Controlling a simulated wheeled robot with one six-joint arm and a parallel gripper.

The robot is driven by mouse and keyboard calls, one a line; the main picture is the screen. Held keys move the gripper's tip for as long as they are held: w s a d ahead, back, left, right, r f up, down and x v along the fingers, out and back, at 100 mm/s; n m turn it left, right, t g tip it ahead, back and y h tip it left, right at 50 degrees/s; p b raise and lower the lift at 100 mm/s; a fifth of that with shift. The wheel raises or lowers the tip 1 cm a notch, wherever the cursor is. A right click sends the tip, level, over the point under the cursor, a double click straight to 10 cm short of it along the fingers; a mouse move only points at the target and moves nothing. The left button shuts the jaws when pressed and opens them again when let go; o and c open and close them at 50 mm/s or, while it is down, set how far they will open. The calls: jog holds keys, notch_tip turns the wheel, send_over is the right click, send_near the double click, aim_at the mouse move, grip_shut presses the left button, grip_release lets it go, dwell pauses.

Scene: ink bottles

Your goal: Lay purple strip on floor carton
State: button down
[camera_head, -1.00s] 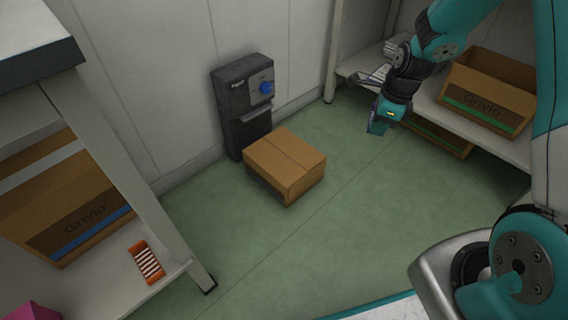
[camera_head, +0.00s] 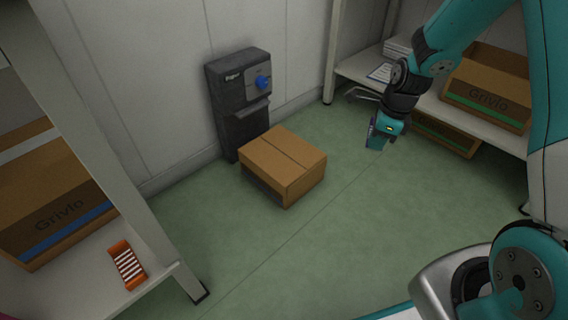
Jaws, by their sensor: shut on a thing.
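The closed brown floor carton (camera_head: 284,165) stands on the green floor near the back wall, with a centre seam along its flat top. Nothing lies on its top. My gripper (camera_head: 374,142) hangs to the right of the carton, pointing down and apart from it. It is shut on a small, thin thing with a purple edge, the purple strip (camera_head: 372,129), mostly hidden by the jaws and tiny in this view.
A dark wall unit with a blue knob (camera_head: 240,95) stands behind the carton. On the left shelf are a Grivlo box (camera_head: 60,215) and an orange striped item (camera_head: 127,265). Another Grivlo box (camera_head: 490,90) sits on the right shelf. The floor before the carton is clear.

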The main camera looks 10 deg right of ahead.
jog(key=s+a+r+n+g+p, duration=0.15)
jog(key=r+n+p, duration=0.25)
jog(key=n, duration=0.4)
jog(key=s+a+r+n+h+p, duration=0.1)
jog(key=a+r+n+p, duration=0.3)
jog(key=n, duration=0.4)
jog(key=s+a+r+n+g+p, duration=0.1)
jog(key=r+n+p, duration=0.35)
jog(key=n, duration=0.35)
notch_tip(320, 180, up, 29)
jog(key=s+p, duration=0.2)
jog(key=p, duration=3.5)
jog(key=shift+a+f+n, duration=0.15)
jog(key=shift+n, duration=0.25)
jog(key=shift+s, duration=0.1)
